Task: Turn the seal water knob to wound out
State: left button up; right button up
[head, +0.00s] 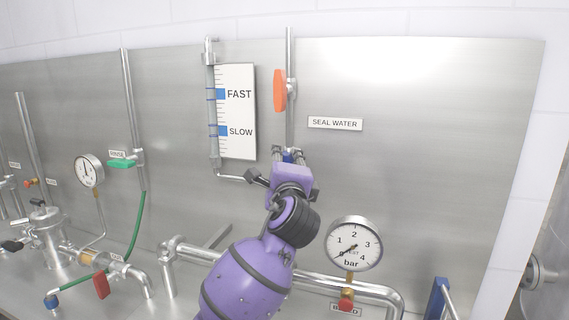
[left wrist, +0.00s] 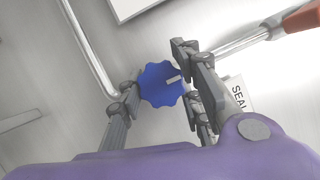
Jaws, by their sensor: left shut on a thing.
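The seal water knob (left wrist: 160,84) is a blue, scalloped wheel with a pale pointer mark, seen well in the left wrist view. In the head view a bit of its blue (head: 288,157) shows, mostly hidden behind my gripper. My left gripper (left wrist: 158,90) is shut on the knob, with its fingers on either side of the rim. In the head view the purple left gripper (head: 289,160) reaches up to the panel at the knob, below the orange handle. The SEAL WATER label (head: 335,123) is to the right. My right gripper is not in view.
An orange valve handle (head: 280,91) sits on the pipe above the knob. A flow tube (head: 212,110) with a FAST/SLOW plate (head: 237,111) stands at left. A pressure gauge (head: 354,243) is at lower right. The panel's right side is bare.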

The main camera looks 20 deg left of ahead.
pick_arm(q)
jog(key=shift+a+f, duration=0.1)
jog(key=shift+f, duration=0.45)
jog(key=o, duration=0.9)
jog(key=shift+o, duration=0.7)
jog(key=shift+r, duration=0.2)
jog(key=shift+r, duration=0.1)
jog(key=shift+s, duration=0.15)
jog(key=v, duration=1.1)
jog(key=shift+s, duration=0.35)
